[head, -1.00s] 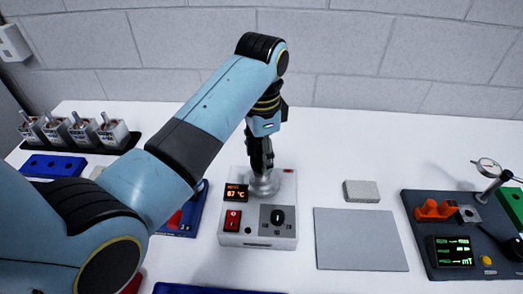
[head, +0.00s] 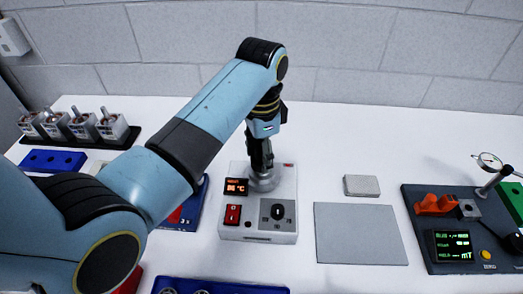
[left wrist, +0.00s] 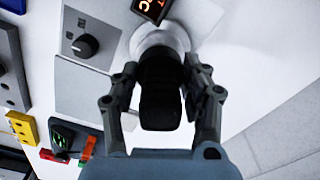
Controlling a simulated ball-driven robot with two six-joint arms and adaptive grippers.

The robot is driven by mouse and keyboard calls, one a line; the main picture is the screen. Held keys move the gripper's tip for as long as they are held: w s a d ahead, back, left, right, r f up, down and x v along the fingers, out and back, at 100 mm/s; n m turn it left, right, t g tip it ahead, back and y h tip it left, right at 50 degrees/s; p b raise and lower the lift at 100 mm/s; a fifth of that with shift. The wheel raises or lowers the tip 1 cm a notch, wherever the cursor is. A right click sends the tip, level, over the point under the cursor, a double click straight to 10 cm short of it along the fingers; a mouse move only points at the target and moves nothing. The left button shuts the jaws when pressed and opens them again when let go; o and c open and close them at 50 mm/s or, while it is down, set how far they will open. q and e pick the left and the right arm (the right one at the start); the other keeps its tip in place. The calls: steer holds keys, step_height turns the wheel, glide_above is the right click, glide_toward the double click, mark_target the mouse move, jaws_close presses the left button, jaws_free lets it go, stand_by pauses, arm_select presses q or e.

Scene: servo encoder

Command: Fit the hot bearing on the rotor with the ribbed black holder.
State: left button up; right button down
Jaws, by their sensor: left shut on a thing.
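My left gripper (head: 261,158) points straight down over the white heater unit (head: 285,224), at its round metal post (head: 263,181). In the left wrist view, the left gripper (left wrist: 160,72) is shut on the black holder (left wrist: 160,98), with a finger on each side of it. The holder's far end meets the pale metal post (left wrist: 160,42); ribs are too dark to make out. I cannot make out the hot bearing; the holder and fingers cover that spot. I cannot single out the rotor. My right gripper is not in view.
The heater has an orange display (head: 236,187), a red switch (head: 232,214) and a black knob (head: 278,212). A grey mat (head: 360,235) and light block (head: 361,186) lie right of it. A dark test station (head: 425,256) stands far right. Several motor-like units (head: 113,127) stand back left.

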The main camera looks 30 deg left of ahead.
arm_select(q)
steer(key=shift+f, duration=0.25)
steer(key=shift+r, duration=2.5)
steer(key=shift+d, duration=0.1)
